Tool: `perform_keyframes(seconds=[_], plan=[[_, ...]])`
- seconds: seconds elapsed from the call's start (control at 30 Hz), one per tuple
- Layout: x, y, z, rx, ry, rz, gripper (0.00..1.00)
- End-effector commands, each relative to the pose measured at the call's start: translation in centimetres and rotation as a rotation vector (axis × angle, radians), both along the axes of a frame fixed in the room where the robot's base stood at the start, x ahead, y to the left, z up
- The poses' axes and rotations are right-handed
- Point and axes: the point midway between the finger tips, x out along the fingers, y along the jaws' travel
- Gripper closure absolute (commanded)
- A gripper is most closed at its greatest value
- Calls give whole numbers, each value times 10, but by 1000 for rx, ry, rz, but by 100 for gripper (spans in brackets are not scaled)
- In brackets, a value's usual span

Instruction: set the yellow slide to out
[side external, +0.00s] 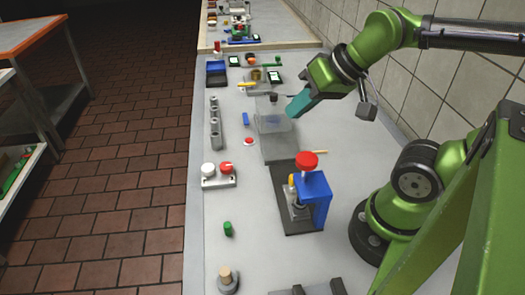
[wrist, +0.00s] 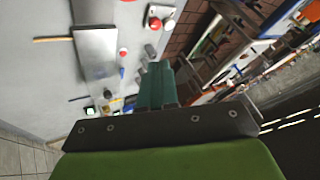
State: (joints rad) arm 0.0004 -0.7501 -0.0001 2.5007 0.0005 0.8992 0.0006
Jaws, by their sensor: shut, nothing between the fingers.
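A small yellow bar (side external: 247,86) lies on the bench towards the far end in the side view, beside a low device. Another small yellow part (side external: 292,181) shows on the near blue press (side external: 315,197), which has a red knob on top. I cannot tell for certain which of these is the yellow slide, or its setting. My gripper (side external: 291,113) has teal fingers, shut and empty, held above the bench near a grey plate and box. It is apart from both yellow parts. The closed fingers also show in the wrist view (wrist: 157,68).
The grey metal plate (side external: 278,147) lies under and near my gripper. A white block with red and white buttons (side external: 218,180), a red button (side external: 249,142), a green cylinder (side external: 228,229) and a row of grey posts stand on the bench. A tiled wall borders the right side.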

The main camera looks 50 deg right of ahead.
Motion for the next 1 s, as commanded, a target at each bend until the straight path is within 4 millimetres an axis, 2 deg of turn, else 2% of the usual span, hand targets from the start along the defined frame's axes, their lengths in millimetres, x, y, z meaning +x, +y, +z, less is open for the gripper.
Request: perform_keyframes(seconds=[0.37, 0.57, 0.7, 1.0], plan=[[0, 0, 0, -1, 0, 1, 100], [4, 0, -10, -1, 48, 3, 72], [24, -2, -22, -31, 164, 21, 54], [68, -12, -54, -173, 611, 205, 54]])
